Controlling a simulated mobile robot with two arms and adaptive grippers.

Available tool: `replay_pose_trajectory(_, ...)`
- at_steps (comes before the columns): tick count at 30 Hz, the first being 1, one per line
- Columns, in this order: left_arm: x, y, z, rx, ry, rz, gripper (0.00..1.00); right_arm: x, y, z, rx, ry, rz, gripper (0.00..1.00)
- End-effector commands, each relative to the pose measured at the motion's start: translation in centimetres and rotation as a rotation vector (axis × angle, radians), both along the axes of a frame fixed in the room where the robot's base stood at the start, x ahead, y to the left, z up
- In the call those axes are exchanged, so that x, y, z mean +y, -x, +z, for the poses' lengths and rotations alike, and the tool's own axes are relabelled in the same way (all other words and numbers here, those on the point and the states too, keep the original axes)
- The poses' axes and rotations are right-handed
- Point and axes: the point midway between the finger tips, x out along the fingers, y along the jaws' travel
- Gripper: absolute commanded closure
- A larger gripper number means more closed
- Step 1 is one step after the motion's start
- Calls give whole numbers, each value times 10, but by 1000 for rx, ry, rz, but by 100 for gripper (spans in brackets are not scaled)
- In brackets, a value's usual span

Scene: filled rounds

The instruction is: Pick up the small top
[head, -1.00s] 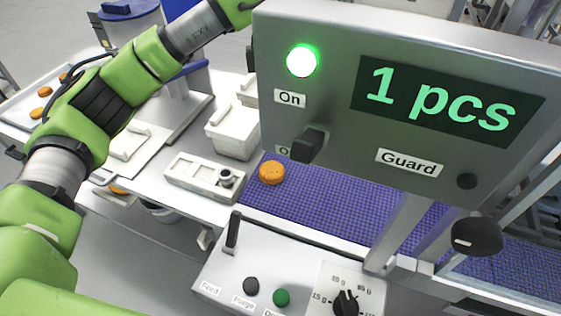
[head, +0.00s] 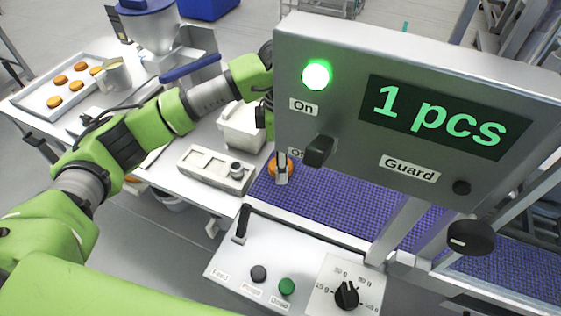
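An orange round (head: 272,170) lies at the left end of the blue belt. I cannot tell whether it is the small top or another round. My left gripper (head: 281,166) reaches down from behind the control panel, and a grey fingertip shows at the round, overlapping it in view. The rest of this gripper is mostly hidden by the panel, so its opening and any grip do not show. More orange rounds (head: 61,79) lie on the pale tray (head: 33,99) at the far left. My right gripper is not in view.
The grey control panel (head: 345,175) with a green lamp and "1 pcs" display blocks much of the view. The blue belt (head: 330,205) is bare to the right of the round. A white box (head: 242,135) and a grey block (head: 208,170) stand beside it.

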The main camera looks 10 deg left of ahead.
Motion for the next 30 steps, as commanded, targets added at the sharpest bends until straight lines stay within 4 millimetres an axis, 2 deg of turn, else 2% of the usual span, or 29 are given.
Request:
replay_pose_trajectory(3,0,0,-8,0,1,0,38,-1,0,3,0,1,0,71)
replay_pose_trajectory(9,-1,0,-10,-1,1,0,38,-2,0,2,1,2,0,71)
replay_pose_trajectory(10,0,0,-10,-1,1,0,41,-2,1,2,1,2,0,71)
replay_pose_trajectory(13,0,0,-10,-1,1,0,66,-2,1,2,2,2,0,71)
replay_pose_trajectory(14,-1,0,-10,-1,1,0,68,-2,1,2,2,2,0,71)
replay_pose_trajectory(25,-1,-1,-7,-2,1,0,68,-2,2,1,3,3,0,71)
replay_pose_trajectory(30,-1,-2,16,-8,1,-2,68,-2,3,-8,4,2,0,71)
